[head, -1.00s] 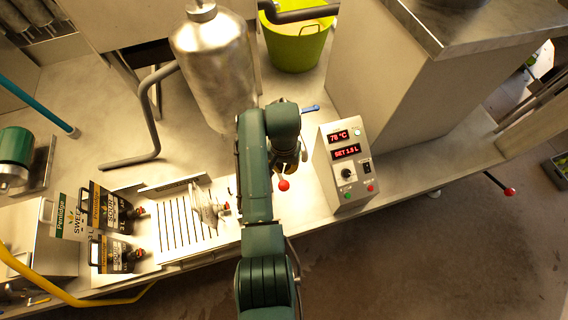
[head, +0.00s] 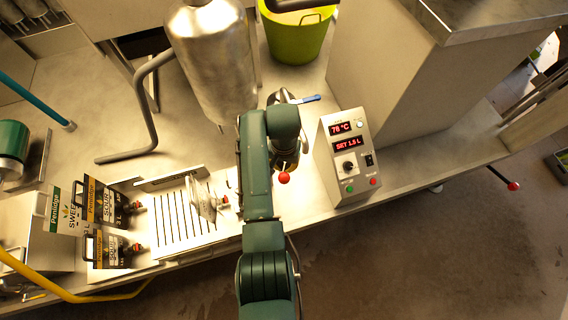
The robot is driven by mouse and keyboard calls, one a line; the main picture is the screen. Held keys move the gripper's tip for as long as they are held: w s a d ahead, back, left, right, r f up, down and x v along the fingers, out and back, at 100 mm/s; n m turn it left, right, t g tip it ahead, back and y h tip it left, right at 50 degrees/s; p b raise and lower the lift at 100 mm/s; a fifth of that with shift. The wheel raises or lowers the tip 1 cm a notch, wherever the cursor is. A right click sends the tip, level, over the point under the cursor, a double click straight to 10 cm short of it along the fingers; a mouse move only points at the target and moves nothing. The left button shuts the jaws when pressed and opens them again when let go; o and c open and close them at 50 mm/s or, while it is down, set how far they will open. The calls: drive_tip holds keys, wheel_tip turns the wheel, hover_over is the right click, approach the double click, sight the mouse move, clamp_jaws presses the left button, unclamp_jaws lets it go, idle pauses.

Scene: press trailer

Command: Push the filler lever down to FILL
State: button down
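A lever with a red ball knob (head: 284,177) shows just below the wrist of my green arm, at the filler beside the slatted drip tray (head: 180,222). It looks like the filler lever; most of its shaft and any FILL mark are hidden. My gripper (head: 286,160) points down under the wrist, close to the knob in the picture. The wrist covers most of it, so I cannot tell whether its fingers are apart or touch the lever.
A control box (head: 347,157) reading 78 °C and SET 1.5 L stands to the right. Behind are a blue-handled valve (head: 308,99), a steel vessel (head: 212,62) and a lime bucket (head: 297,35). Juice boxes (head: 108,205) stand left. A red-tipped rod (head: 512,186) sticks out right.

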sight(285, 181)
drive_tip(key=shift+f+b, duration=2.45)
drive_tip(key=shift+f, duration=0.25)
drive_tip(key=shift+s+d+f, duration=0.1)
drive_tip(key=shift+s+f, duration=0.1)
drive_tip(key=shift+f, duration=0.25)
drive_tip(key=shift+s+d+f, duration=0.1)
drive_tip(key=shift+s+f, duration=0.1)
drive_tip(key=shift+f, duration=0.2)
drive_tip(key=shift+s+f+b, duration=0.2)
drive_tip(key=shift+f+b, duration=0.2)
drive_tip(key=shift+f, duration=0.35)
drive_tip(key=shift+s+f+b, duration=0.15)
drive_tip(key=shift+f+b, duration=0.25)
drive_tip(key=shift+f, duration=0.35)
wheel_tip(285, 181, down, 4)
drive_tip(key=b, duration=0.2)
drive_tip(key=shift+b, duration=0.35)
wheel_tip(285, 181, up, 10)
drive_tip(key=p, duration=0.9)
drive_tip(key=shift+r+p, duration=0.1)
drive_tip(key=shift+p, duration=0.25)
